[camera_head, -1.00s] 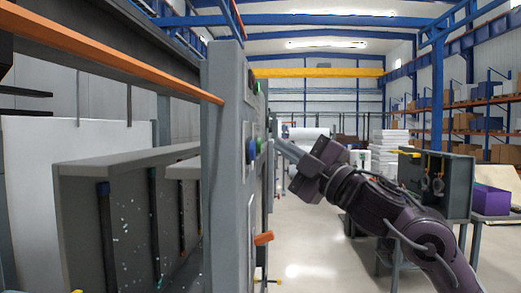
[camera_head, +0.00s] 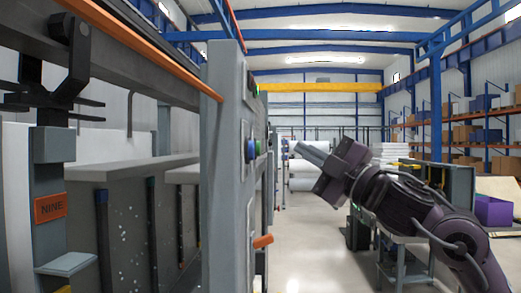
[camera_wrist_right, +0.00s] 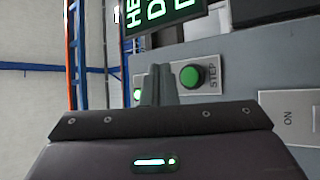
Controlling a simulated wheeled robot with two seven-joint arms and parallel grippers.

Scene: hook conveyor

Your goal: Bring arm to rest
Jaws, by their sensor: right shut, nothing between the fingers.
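My right gripper (camera_head: 310,152) reaches in from the right on a dark arm. Its grey fingers are closed together and empty, pointing left toward the grey control post (camera_head: 225,180), with a gap between the fingertips and the post. In the right wrist view the closed fingers (camera_wrist_right: 158,86) stand in front of the panel, just left of a green button (camera_wrist_right: 192,76) labelled STEP. My left gripper is not in view.
The post carries a blue button (camera_head: 251,150) and an orange lever (camera_head: 262,241). A hanging carrier with a NINE sign (camera_head: 50,208) is at the left, below the conveyor rail. A purple bin (camera_head: 494,211) stands at the right. Open floor lies beyond the post.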

